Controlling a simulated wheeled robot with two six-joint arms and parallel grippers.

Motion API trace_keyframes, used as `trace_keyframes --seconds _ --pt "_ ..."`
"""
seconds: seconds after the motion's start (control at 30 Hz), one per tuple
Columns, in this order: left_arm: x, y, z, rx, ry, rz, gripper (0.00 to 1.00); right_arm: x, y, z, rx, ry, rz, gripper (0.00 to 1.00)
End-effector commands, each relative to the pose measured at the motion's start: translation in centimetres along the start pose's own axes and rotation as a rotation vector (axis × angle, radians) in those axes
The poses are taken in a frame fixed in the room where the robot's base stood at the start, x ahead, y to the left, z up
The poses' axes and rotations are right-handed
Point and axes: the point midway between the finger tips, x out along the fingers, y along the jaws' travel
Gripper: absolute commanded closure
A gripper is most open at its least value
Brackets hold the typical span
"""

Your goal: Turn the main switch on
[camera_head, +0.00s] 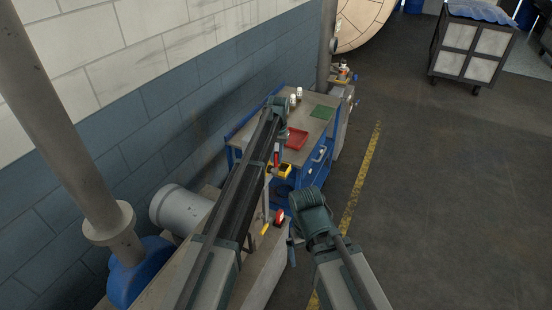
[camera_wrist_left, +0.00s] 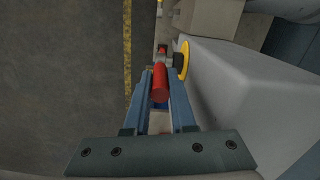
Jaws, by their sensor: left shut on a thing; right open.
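The main switch shows in the left wrist view as a red handle (camera_wrist_left: 160,82) joined by a dark hub to a yellow disc (camera_wrist_left: 183,59) beside a grey casing. My left gripper (camera_wrist_left: 162,86) has its fingers on either side of the red handle and is shut on it. In the head view the left gripper (camera_head: 277,150) hangs down past its wrist, with the red handle (camera_head: 276,157) small at its tips. The hub is partly hidden. My right gripper (camera_head: 291,252) is open and empty, low beside the machine and away from the switch.
A blue workbench (camera_head: 318,160) carries a red tray (camera_head: 297,138), a green sheet (camera_head: 322,112) and small bottles. A grey cylinder (camera_head: 178,209) and a thick pipe (camera_head: 72,110) stand at left by the wall.

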Motion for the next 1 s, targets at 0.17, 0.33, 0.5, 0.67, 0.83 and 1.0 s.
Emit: trace_keyframes --seconds 0.17,0.33,0.5,0.67,0.83,1.0 --pt "0.01 0.14 -0.61 0.001 -0.068 -0.014 1.00 0.18 -0.01 -0.01 0.000 0.000 0.000 0.00" --pt "0.00 0.14 -0.43 0.000 -0.070 -0.014 1.00 0.16 -0.01 -0.01 0.000 0.000 0.000 0.00" --pt "0.00 0.13 -0.42 0.000 -0.069 -0.014 0.64 0.16 -0.01 -0.01 0.000 0.000 0.000 0.00" --pt "-0.01 0.12 -0.44 0.000 -0.069 -0.014 0.64 0.15 -0.01 -0.01 0.000 0.000 0.000 0.00" --pt "-0.12 0.11 -0.45 0.000 -0.068 -0.014 0.64 0.04 0.00 0.00 0.000 0.000 0.000 0.00" --pt "-0.92 0.12 -0.50 0.000 -0.068 -0.014 0.64 -0.75 0.07 0.05 0.000 0.000 0.000 0.00"
